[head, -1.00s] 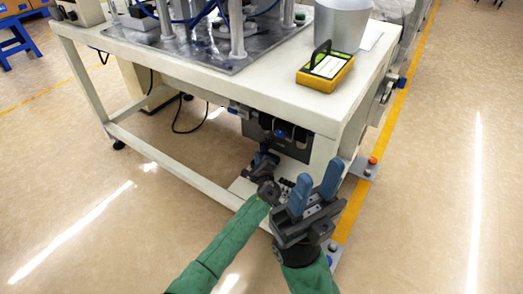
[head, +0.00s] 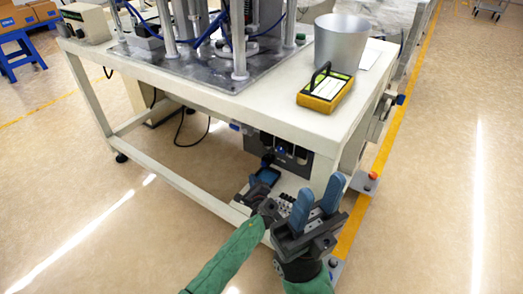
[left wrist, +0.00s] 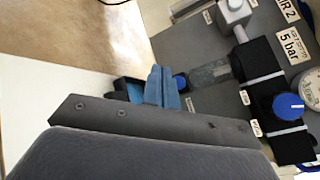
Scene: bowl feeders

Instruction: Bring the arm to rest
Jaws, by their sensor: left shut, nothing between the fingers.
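My left gripper (head: 264,178) is low in front of the table, by the dark unit under the table top. In the left wrist view its blue fingers (left wrist: 163,88) are closed together with nothing between them. They point toward a grey panel (left wrist: 215,105) with a blue knob (left wrist: 288,105), a gauge (left wrist: 311,88) and a "5 bar" label. I cannot tell whether the fingertips touch the panel. My right gripper (head: 318,200) is raised to the right, its two blue fingers apart and nothing seen between them.
The white table (head: 250,115) stands close ahead, its top above the left gripper. On it are a metal bowl (head: 341,42), a yellow handheld device (head: 326,92) and a machine on a metal plate (head: 215,70). Open floor lies left and right.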

